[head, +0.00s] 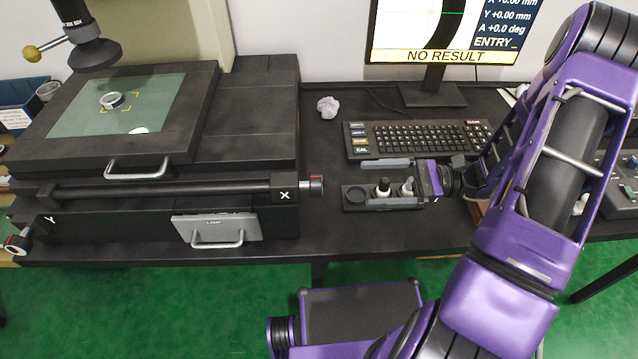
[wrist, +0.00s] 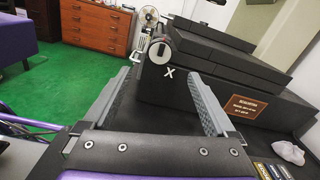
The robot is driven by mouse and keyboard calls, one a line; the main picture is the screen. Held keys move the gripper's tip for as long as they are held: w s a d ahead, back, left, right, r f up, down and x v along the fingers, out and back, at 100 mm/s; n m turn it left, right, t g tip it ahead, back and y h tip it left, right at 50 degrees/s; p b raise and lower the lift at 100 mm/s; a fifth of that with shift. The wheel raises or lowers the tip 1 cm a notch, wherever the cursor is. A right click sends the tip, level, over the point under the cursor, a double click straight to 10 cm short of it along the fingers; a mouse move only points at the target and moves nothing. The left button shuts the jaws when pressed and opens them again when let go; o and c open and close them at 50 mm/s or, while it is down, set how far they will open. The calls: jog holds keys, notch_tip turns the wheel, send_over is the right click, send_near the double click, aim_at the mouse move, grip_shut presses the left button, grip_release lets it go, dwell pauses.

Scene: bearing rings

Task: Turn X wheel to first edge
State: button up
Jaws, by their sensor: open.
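The X wheel (head: 316,185) is a small dark knob with a red mark, at the right end of a black rod on the measuring stage, beside a white X. In the wrist view the X wheel (wrist: 160,51) shows end-on as a round dark knob with a light mark, just beyond the fingertips. My gripper (head: 366,184) is open and empty, to the right of the wheel and pointing at it, with a clear gap between. In the wrist view my gripper (wrist: 158,74) has its fingers either side of the wheel's line, not touching it.
A keyboard (head: 420,138) lies behind. A metal ring (head: 111,101) rests on the glass stage plate (head: 75,122). The monitor (head: 445,30) reads "NO RESULT". A crumpled paper (head: 328,107) lies behind the wheel.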

aim_at(319, 185)
jog(key=a, duration=1.1)
jog(key=shift+w+a, duration=0.2)
jog(key=shift+a, duration=0.15)
jog(key=shift+c, duration=0.3)
jog(key=c, duration=1.3)
jog(key=shift+n+b, duration=0.3)
jog(key=shift+b, duration=0.05)
jog(key=n+b, duration=0.1)
jog(key=n, duration=0.2)
jog(key=shift+f, duration=0.1)
jog(key=shift+n+b, duration=0.4)
jog(key=shift+n, duration=0.6)
